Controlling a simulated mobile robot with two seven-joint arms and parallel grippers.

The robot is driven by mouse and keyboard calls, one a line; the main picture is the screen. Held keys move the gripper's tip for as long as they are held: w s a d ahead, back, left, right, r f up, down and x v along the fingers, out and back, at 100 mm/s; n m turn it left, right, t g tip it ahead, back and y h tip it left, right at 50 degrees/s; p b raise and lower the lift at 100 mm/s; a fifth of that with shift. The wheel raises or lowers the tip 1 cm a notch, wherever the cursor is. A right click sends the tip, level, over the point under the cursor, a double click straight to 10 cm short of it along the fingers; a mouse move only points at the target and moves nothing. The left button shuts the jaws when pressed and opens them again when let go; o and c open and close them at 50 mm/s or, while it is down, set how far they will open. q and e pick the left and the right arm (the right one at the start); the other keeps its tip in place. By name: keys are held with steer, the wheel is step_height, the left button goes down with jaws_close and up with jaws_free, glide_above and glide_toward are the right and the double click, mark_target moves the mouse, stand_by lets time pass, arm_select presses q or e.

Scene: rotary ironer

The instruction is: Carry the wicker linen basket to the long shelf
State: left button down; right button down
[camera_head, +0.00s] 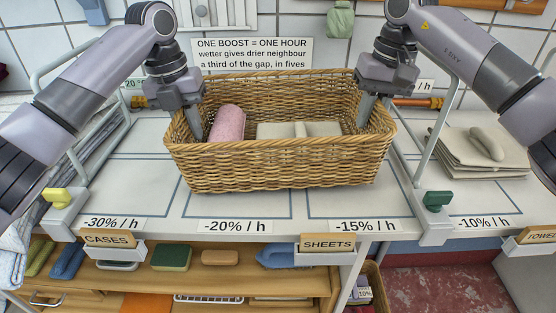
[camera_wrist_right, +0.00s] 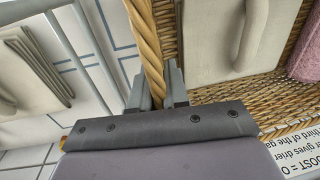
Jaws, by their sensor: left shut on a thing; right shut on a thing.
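The wicker linen basket (camera_head: 280,168) is in the middle of the head view, upright, over the -20% and -15% bays of a long white shelf (camera_head: 150,198). I cannot tell whether its base touches the shelf. Inside lie a rolled pink cloth (camera_head: 227,124) and flat cream linen (camera_head: 275,130). My left gripper (camera_head: 197,130) is shut on the basket's left rim. My right gripper (camera_head: 366,112) is shut on its right rim. The right wrist view shows the fingers (camera_wrist_right: 160,88) on either side of the braided rim (camera_wrist_right: 146,45).
Wire dividers stand left and right of the basket, with a yellow clip (camera_head: 57,197) and a green clip (camera_head: 437,200) at the front. Folded cream linen (camera_head: 480,152) lies in the right bay. A sign (camera_head: 252,54) is behind. A wooden shelf (camera_head: 200,280) below holds brushes and sponges.

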arm_select(q)
steer(key=shift+s+a+f, duration=0.1)
steer(key=shift+a+f, duration=0.15)
steer(key=shift+f, duration=0.25)
arm_select(e)
step_height(320, 180, down, 2)
steer(key=shift+s+d+f, duration=0.1)
steer(key=shift+s+f, duration=0.05)
steer(key=shift+f, duration=0.05)
arm_select(q)
steer(key=c, duration=1.1)
jaws_free()
arm_select(e)
steer(key=c, duration=1.1)
jaws_free()
arm_select(q)
steer(key=shift+d, duration=0.1)
steer(key=shift+r, duration=0.7)
arm_select(e)
steer(key=shift+s, duration=0.1)
arm_select(q)
steer(key=r, duration=0.4)
steer(key=a+r, duration=0.1)
steer(key=r, duration=0.2)
arm_select(e)
steer(key=r, duration=1)
steer(key=shift+d+r, duration=0.15)
steer(key=shift+d, duration=0.25)
